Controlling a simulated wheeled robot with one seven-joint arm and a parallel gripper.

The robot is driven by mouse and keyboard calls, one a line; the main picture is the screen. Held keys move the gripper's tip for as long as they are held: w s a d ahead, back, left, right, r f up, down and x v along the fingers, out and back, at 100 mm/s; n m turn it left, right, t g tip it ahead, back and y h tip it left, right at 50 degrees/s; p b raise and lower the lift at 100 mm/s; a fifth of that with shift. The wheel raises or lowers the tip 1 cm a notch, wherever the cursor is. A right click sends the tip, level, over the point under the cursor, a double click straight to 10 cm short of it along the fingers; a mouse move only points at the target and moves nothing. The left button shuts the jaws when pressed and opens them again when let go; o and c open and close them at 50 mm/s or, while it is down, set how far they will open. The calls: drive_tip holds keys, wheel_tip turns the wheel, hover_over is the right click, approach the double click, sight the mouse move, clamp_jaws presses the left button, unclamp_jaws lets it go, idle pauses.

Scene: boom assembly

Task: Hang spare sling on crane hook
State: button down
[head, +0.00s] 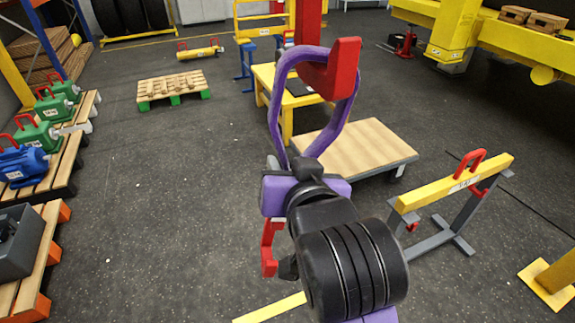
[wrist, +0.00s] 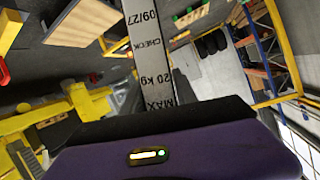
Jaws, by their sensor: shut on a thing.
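The red crane hook (head: 345,66) hangs at top centre in the head view, its tip pointing up on the right. The purple sling (head: 275,110) is a tall loop whose upper part crosses the hook between shank and tip. I cannot tell whether it rests in the hook. My gripper (head: 283,166) is below the hook, shut on the sling's lower end; the fingers are mostly hidden by my wrist. In the wrist view a grey strip (wrist: 150,50) with 20 kg lettering extends from the purple gripper body; the hook is not clearly visible there.
A yellow table (head: 286,118) and a low wooden-topped platform (head: 360,148) stand behind. A yellow beam stand (head: 455,185) is at right. Pallets with green and blue machines (head: 40,140) line the left. A red bracket (head: 268,250) shows below my gripper.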

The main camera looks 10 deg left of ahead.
drive_tip(key=shift+a, duration=0.1)
drive_tip(key=c, duration=0.9)
unclamp_jaws()
